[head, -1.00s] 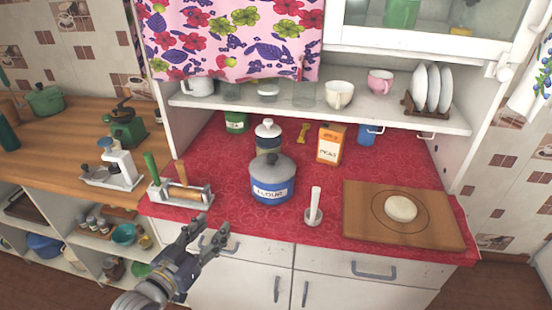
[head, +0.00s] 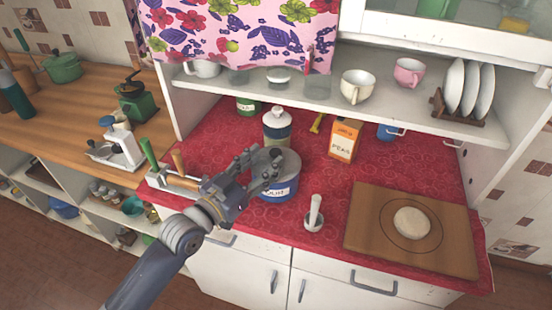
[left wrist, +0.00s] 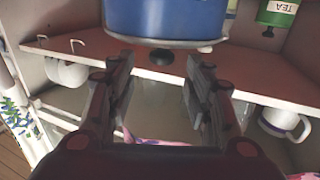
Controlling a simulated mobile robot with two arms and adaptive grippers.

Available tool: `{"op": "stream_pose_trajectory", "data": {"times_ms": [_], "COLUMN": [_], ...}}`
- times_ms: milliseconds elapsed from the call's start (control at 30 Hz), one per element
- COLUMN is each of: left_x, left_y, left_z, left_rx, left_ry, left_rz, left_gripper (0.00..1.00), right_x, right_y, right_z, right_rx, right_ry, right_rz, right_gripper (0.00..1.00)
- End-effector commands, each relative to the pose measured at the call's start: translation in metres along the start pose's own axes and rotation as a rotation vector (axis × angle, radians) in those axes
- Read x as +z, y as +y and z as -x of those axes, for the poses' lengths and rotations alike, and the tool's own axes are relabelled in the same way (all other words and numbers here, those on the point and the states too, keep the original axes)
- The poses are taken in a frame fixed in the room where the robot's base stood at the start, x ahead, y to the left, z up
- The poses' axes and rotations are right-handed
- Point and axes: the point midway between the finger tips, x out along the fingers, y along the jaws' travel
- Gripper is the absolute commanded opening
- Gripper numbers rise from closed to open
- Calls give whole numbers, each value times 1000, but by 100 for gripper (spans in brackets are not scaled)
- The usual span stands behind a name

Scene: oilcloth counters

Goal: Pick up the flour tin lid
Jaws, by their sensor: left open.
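The flour tin (head: 283,189) is a blue pot-like tin on the red counter, its label partly covered by my left gripper. Its grey lid (head: 286,161) sits on top, and the gripper hides its left part and knob. My left gripper (head: 264,170) is open and empty at the lid's near left. In the left wrist view, which looks upside down, the blue tin (left wrist: 165,18) is at the top. The lid's dark knob (left wrist: 160,57) shows in the gap between the open fingers (left wrist: 158,75); I cannot tell whether they touch it. My right gripper is out of view.
A white-lidded canister (head: 277,128) stands close behind the tin. A peas box (head: 344,142) stands behind. A shelf (head: 320,103) with cups hangs above the counter's back.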

Motion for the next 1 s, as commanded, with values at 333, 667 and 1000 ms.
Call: {"op": "stream_pose_trajectory", "data": {"times_ms": [333, 667, 1000], "left_x": [0, 3, 4], "left_y": [-2, -2, -2], "left_z": [-35, -54, -53], "left_rx": [0, -1, -1], "left_ry": [0, 0, 0], "left_rz": [0, -2, -1], "left_gripper": [47, 47, 2], "right_x": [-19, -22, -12], "right_y": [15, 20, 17], "right_z": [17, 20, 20], "right_rx": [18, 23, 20], "right_ry": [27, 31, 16], "right_rz": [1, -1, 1], "right_gripper": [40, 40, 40]}}
